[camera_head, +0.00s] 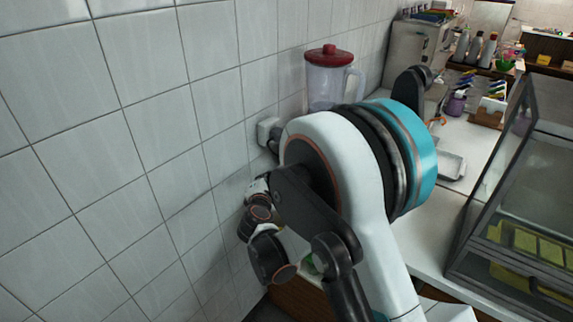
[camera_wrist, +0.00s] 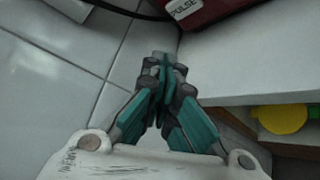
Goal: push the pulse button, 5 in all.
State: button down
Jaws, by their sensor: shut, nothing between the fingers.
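The blender shows in the head view as a clear jar (camera_head: 325,85) with a red lid (camera_head: 329,54), standing on the counter by the tiled wall. My arm hides its base there. In the wrist view part of the red blender base (camera_wrist: 212,14) shows at the top edge, with a pale button marked PULSE (camera_wrist: 184,7) cut off by the frame. My gripper (camera_wrist: 165,62) is shut and empty, its tips below the button in the picture and apart from it. I cannot tell the depth of the gap. The fingers are not clear in the head view.
The tiled wall (camera_head: 150,130) is close on the left. A white counter (camera_head: 440,225) runs to the back, with a glass display case (camera_head: 530,190) at right. A dark cord (camera_wrist: 125,10) lies near the base. A yellow round thing (camera_wrist: 282,119) sits below the counter edge.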

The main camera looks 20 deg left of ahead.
jog(key=n, duration=0.3)
jog(key=s+n+g+h, duration=0.1)
jog(key=n, duration=0.2)
jog(key=s+f+n, duration=0.1)
jog(key=n, duration=0.2)
jog(key=shift+s+a+f+g+h, duration=0.1)
jog(key=shift+s+a+g+h, duration=0.1)
jog(key=shift+a+g+h, duration=0.1)
jog(key=w+d, duration=0.1)
jog(key=w, duration=0.1)
jog(key=w+d, duration=0.1)
jog(key=w, duration=0.3)
jog(key=shift+w+d, duration=0.3)
jog(key=shift+d, duration=0.1)
jog(key=shift+w+d, duration=0.3)
jog(key=shift+w, duration=0.45)
jog(key=shift+w, duration=0.2)
dwell(0.4)
jog(key=shift+w+d, duration=0.15)
jog(key=shift+w, duration=0.05)
